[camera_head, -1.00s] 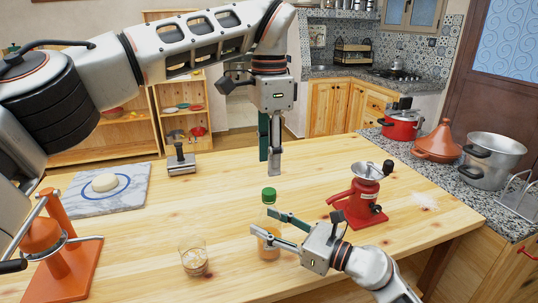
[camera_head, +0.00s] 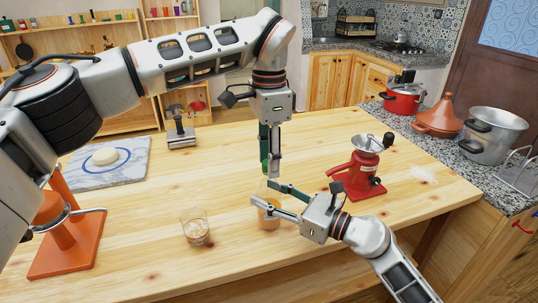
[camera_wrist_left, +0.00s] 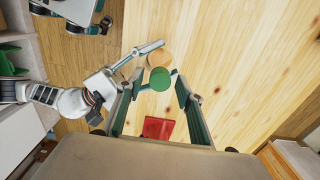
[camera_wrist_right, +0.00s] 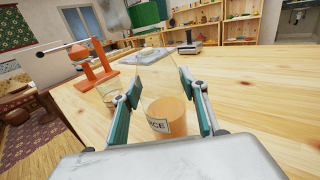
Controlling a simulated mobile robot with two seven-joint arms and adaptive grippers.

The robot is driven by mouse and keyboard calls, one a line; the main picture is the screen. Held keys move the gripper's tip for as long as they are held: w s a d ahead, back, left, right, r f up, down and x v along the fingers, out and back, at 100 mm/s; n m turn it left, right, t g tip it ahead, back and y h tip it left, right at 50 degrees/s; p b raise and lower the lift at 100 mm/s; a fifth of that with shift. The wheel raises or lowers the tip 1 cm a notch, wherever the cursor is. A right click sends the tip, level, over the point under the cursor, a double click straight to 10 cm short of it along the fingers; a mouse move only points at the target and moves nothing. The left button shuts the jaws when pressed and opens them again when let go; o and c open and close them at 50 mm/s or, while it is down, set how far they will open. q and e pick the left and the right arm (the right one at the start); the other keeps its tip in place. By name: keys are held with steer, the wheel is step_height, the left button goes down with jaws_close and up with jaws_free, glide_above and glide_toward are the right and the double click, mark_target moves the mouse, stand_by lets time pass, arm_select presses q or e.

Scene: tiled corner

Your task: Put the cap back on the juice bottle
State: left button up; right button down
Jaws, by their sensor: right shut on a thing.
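The juice bottle (camera_head: 268,213), clear with orange juice low inside, stands upright at the table's near side. My right gripper (camera_head: 268,196) is shut on its sides; the bottle also shows between its fingers in the right wrist view (camera_wrist_right: 168,116). The green cap (camera_head: 264,168) is at the top of the bottle; I cannot tell whether it is seated or loose. My left gripper (camera_head: 269,167) points down from above, with its fingers on either side of the cap. In the left wrist view the fingers are apart, with the cap (camera_wrist_left: 160,80) between their tips.
A glass (camera_head: 195,227) stands left of the bottle and a red grinder (camera_head: 355,175) to its right. An orange press (camera_head: 70,245) and a marble board (camera_head: 115,175) are at the left. The table behind the bottle is mostly clear.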

arm_select(q)
jaws_close()
